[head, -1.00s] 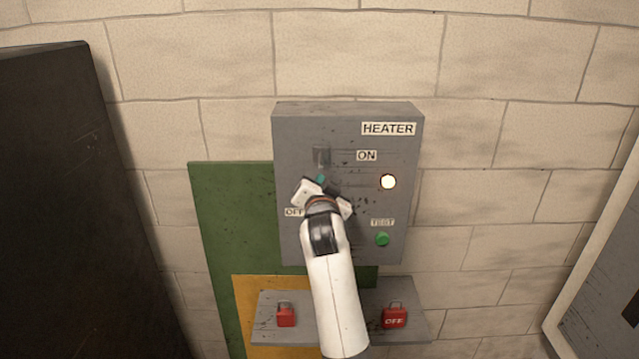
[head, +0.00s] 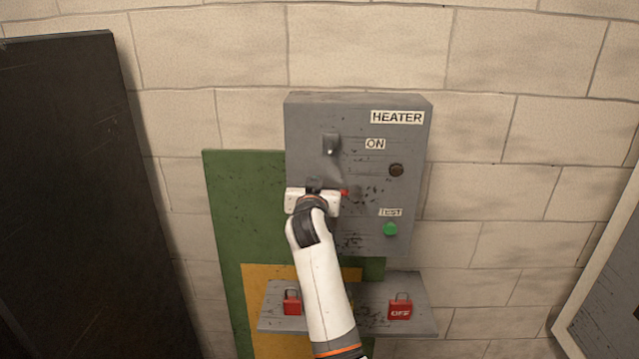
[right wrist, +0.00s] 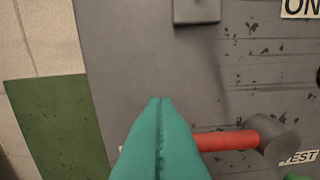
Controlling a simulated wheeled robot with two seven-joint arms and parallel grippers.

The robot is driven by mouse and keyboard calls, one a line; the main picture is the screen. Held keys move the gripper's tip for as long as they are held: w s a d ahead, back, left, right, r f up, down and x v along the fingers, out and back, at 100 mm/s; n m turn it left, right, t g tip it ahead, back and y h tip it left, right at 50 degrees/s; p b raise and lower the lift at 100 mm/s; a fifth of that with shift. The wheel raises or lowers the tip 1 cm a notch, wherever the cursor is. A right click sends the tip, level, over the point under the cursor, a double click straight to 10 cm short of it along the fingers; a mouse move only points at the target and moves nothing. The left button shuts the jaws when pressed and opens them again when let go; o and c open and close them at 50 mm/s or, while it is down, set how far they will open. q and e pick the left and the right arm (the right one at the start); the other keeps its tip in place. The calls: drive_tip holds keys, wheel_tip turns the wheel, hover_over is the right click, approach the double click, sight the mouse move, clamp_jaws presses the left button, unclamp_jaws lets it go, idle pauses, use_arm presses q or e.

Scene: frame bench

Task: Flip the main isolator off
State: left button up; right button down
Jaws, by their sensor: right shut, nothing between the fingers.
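The grey HEATER panel (head: 305,118) is on the wall, with an ON label (head: 375,144) at its upper middle. The isolator handle (head: 344,192) shows as a short red bar just right of my right gripper (head: 314,180). In the right wrist view the red handle (right wrist: 228,140) lies nearly level, with a grey round piece at its right end; its left end is hidden behind the teal fingers (right wrist: 161,105). The fingers are shut and empty, in front of the panel. I cannot tell whether they touch the handle. The OFF label is hidden. My left gripper is out of view.
A dark lamp (head: 396,170) and a green TEST button (head: 390,229) are on the panel's right. A grey block (head: 331,145) sticks out above the gripper. Below, a shelf (head: 430,318) holds red padlocks (head: 292,302) (head: 400,306). A dark cabinet (head: 80,180) stands left.

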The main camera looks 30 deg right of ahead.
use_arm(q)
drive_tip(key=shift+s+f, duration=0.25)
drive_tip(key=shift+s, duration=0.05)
use_arm(e)
drive_tip(key=shift+s+a+f+n, duration=0.15)
drive_tip(key=shift+f+n, duration=0.15)
drive_tip(key=shift+n, duration=0.2)
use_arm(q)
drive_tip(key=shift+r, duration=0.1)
use_arm(e)
drive_tip(key=shift+r, duration=0.15)
